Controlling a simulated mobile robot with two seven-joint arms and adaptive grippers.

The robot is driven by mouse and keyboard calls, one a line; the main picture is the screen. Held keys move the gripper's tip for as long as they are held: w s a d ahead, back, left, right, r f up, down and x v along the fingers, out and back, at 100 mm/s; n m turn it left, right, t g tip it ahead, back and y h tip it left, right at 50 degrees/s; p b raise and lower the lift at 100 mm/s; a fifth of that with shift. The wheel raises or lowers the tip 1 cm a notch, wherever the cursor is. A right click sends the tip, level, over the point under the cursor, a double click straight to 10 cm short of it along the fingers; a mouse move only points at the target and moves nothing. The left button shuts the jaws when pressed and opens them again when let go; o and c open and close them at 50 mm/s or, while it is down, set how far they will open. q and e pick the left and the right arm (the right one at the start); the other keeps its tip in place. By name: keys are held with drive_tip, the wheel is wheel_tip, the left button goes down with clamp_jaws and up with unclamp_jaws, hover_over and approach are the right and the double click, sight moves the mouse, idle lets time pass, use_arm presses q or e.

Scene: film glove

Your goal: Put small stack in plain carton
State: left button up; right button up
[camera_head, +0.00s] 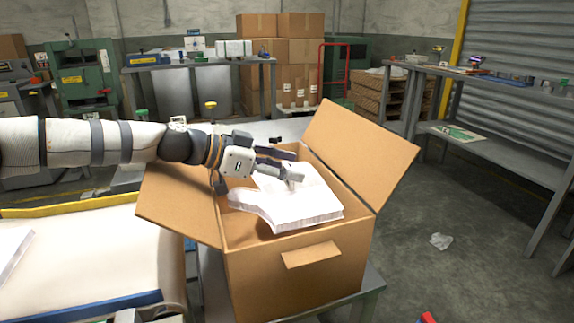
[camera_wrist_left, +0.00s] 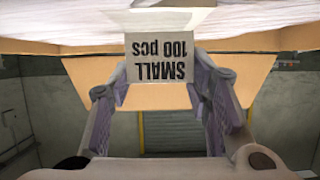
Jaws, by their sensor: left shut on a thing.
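The small stack (camera_head: 300,208) is a thick pile of white film gloves. It lies within the opening of the brown plain carton (camera_head: 290,285), near the rim; whether it rests on anything inside is hidden. My left gripper (camera_head: 294,174) reaches over the carton from the left and is shut on the stack's narrow end. In the left wrist view a tag (camera_wrist_left: 160,58) reading "SMALL 100 pcs", upside down, shows between the fingers, with the white stack (camera_wrist_left: 90,22) above it in the picture. My right gripper is in neither view.
The carton's flaps stand open, one (camera_head: 360,150) at the back right and one (camera_head: 180,205) at the left. A white-surfaced conveyor (camera_head: 90,250) is at the left. A workbench (camera_head: 500,150) stands at the right.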

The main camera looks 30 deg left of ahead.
use_arm(q)
drive_tip(key=shift+f+b, duration=0.3)
drive_tip(key=shift+f, duration=0.3)
drive_tip(key=o, duration=1.6)
drive_tip(key=shift+r, duration=0.1)
drive_tip(key=v, duration=1.2)
